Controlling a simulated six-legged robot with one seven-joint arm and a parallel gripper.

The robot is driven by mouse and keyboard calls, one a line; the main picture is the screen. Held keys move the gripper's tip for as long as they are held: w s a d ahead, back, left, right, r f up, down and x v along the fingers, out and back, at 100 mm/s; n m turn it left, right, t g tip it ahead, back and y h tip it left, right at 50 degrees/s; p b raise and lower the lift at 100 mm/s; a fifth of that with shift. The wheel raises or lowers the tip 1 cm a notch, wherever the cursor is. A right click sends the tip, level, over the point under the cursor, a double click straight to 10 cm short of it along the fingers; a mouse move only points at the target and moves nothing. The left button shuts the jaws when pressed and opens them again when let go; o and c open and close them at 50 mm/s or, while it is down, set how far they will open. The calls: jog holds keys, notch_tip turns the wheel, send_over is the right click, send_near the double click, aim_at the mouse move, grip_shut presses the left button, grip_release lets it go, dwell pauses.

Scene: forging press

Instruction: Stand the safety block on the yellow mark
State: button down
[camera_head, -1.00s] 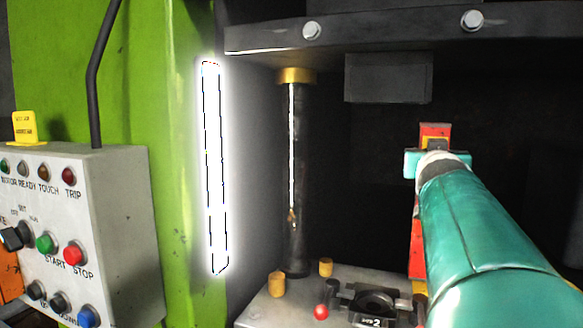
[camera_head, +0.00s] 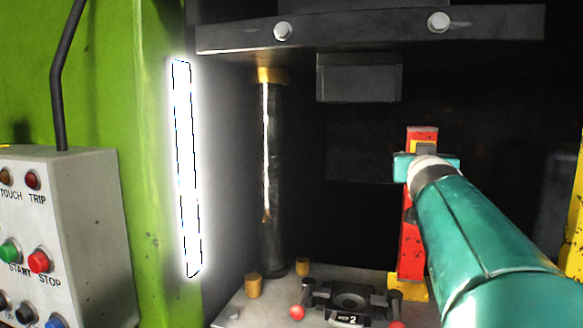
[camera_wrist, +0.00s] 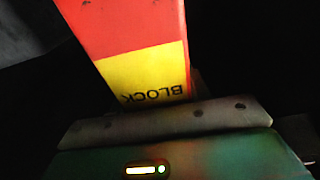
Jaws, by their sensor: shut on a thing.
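The safety block (camera_head: 411,250) is a tall red bar with a yellow band, upright at the right of the press bed. My gripper (camera_head: 425,158) is shut on its upper part. In the wrist view the block (camera_wrist: 120,35) shows red and yellow faces with the word BLOCK, close against the gripper (camera_wrist: 170,125). The yellow mark (camera_head: 412,291) shows at the block's foot on the bed. The foot overlaps the mark in the picture; I cannot tell whether it touches. My arm hides part of the area to the right.
The press bed (camera_head: 245,308) carries a dark die (camera_head: 348,300), red-knobbed parts and short brass posts. The upper ram block (camera_head: 358,78) hangs above. A dark column (camera_head: 272,190) stands left. A control box (camera_head: 75,230) and green frame are at far left.

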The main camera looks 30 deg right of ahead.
jog(key=shift+s+f, duration=0.1)
jog(key=shift+f, duration=1.2)
jog(key=c, duration=0.7)
grip_release()
jog(key=shift+f, duration=0.2)
jog(key=shift+r, duration=0.15)
